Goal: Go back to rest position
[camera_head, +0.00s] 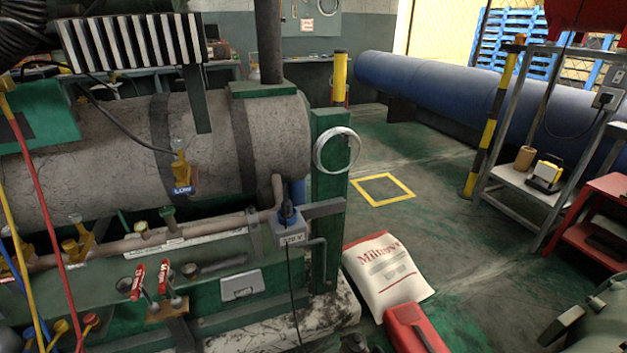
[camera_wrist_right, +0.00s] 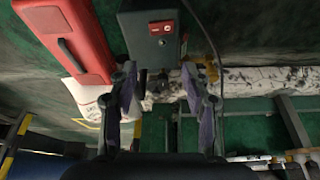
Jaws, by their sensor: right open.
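My right gripper (camera_wrist_right: 158,82) shows in the right wrist view with its two fingers spread apart and nothing between them. Beyond its fingertips are a dark grey-green box (camera_wrist_right: 150,32) with a small red panel and a pale, dirty ledge. From this view I cannot tell how far they are from the fingertips. My left gripper is not in either view. In the head view neither gripper can be made out clearly.
A large grey tank (camera_head: 80,140) with valves and hoses fills the left. A white sack (camera_head: 385,270) and a red case (camera_head: 415,328) lie on the floor at centre. A metal shelf (camera_head: 520,180) and red cart (camera_head: 590,235) stand right. The floor around the yellow square (camera_head: 384,202) is clear.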

